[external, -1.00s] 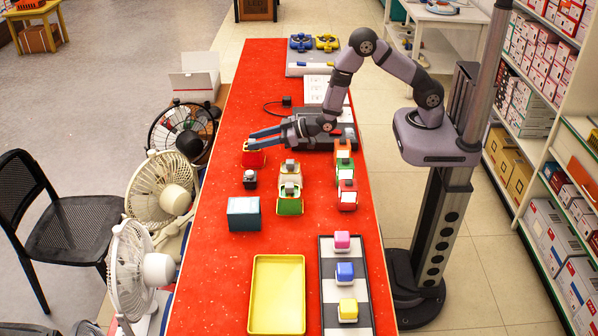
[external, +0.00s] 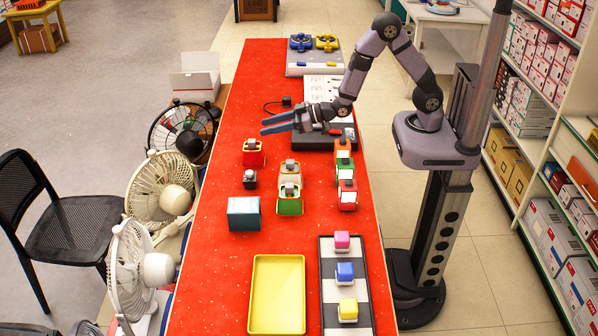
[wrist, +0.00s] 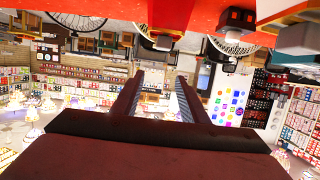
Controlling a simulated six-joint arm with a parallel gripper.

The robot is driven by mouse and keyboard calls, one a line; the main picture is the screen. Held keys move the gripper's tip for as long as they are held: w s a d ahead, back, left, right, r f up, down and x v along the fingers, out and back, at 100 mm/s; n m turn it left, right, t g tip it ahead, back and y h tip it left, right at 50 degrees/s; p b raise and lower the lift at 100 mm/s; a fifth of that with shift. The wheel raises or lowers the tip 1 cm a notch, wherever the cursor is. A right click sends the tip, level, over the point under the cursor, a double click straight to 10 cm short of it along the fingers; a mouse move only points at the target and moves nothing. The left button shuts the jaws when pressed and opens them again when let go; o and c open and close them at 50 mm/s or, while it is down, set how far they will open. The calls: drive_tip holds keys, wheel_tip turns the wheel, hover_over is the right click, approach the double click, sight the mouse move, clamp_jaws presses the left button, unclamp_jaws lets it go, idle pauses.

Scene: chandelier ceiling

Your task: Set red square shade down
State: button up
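A red shape at the top of that view may be the shade, but I cannot tell for certain.
Several shades stand nearby, including a green one (external: 290,207) and an orange one (external: 343,146). A teal box (external: 244,214), a yellow tray (external: 256,300) and a striped tray (external: 329,292) lie in front. Fans (external: 160,190) stand beyond the left edge.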

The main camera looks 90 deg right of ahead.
drive_tip(key=shift+r, duration=1.45)
drive_tip(key=s+d+f+g, duration=0.1)
drive_tip(key=s+f+g, duration=0.2)
drive_tip(key=s+g, duration=0.4)
drive_tip(key=s+d+f+g+p, duration=0.1)
drive_tip(key=s+f+g, duration=0.2)
drive_tip(key=s, duration=2.1)
drive_tip(key=g, duration=0.4)
drive_tip(key=shift+s+f+g, duration=0.25)
drive_tip(key=shift+f+g, duration=0.05)
drive_tip(key=shift+f, duration=0.1)
